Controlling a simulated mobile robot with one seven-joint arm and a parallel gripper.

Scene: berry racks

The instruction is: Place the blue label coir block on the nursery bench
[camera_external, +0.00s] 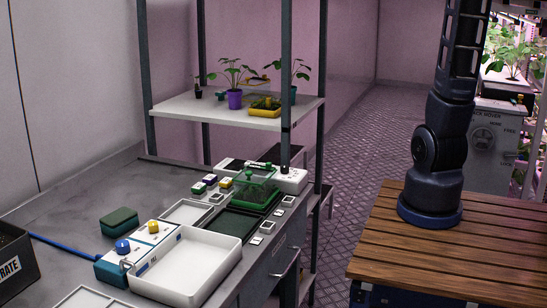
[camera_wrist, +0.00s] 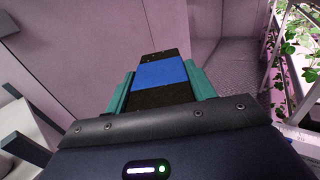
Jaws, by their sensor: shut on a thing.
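The coir block (camera_wrist: 162,75), dark brown with a wide blue label band, shows in the wrist view. My gripper (camera_wrist: 161,88) is shut on it, with one teal finger along each side. The block points away from the wrist camera, and its near end is hidden behind the gripper body. In the external view the gripper and the block are out of frame; only the lower arm shows, rising out of the top at the right. A grey bench (camera_external: 75,205) fills the left of the external view.
On the bench are a white tray (camera_external: 190,265), a green-lidded box (camera_external: 255,188), a dark green block (camera_external: 119,221) and a crate (camera_external: 15,262) at the left edge. A shelf (camera_external: 205,108) with potted plants stands behind. The bench's back left is clear.

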